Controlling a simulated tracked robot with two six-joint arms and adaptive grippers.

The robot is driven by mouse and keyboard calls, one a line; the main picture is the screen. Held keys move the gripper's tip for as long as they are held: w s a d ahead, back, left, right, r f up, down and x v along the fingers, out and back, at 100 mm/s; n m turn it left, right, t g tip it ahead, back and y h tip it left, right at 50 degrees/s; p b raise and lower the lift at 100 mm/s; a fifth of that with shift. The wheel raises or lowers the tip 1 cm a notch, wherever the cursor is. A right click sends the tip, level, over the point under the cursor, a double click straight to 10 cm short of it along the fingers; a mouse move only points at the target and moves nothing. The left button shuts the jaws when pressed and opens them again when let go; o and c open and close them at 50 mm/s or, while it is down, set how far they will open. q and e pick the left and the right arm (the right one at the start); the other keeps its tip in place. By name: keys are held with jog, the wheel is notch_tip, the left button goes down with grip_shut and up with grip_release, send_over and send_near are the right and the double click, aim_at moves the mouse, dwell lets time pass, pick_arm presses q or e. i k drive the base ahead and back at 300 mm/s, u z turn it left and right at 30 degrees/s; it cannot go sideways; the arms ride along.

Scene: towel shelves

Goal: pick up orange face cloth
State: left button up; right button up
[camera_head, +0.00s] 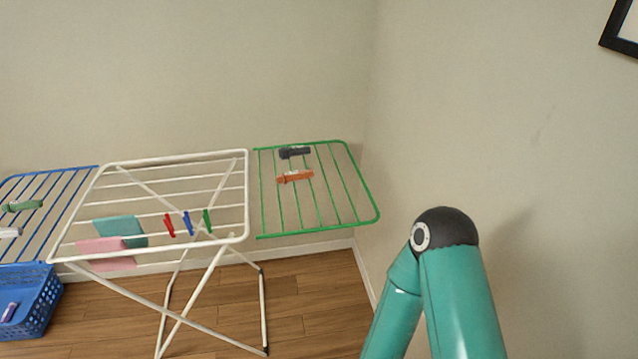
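An orange cloth (295,176), small and rolled or folded, lies on the green wing (317,231) of the drying rack, on the right side of the rack. A dark grey cloth (295,153) lies just behind it on the same wing. One teal arm of mine shows at the lower right, bent at a dark joint. Neither of my grippers is in view, and nothing touches the orange cloth.
The white middle of the rack (176,155) carries a teal cloth (120,228), a pink cloth (106,262) and red, blue and green pegs. The blue wing (50,173) holds green and white items. A blue basket (42,305) stands lower left. Walls close in behind and right.

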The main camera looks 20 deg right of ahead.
aim_at(288, 177)
jog(key=u, duration=0.15)
jog(key=i, duration=0.9)
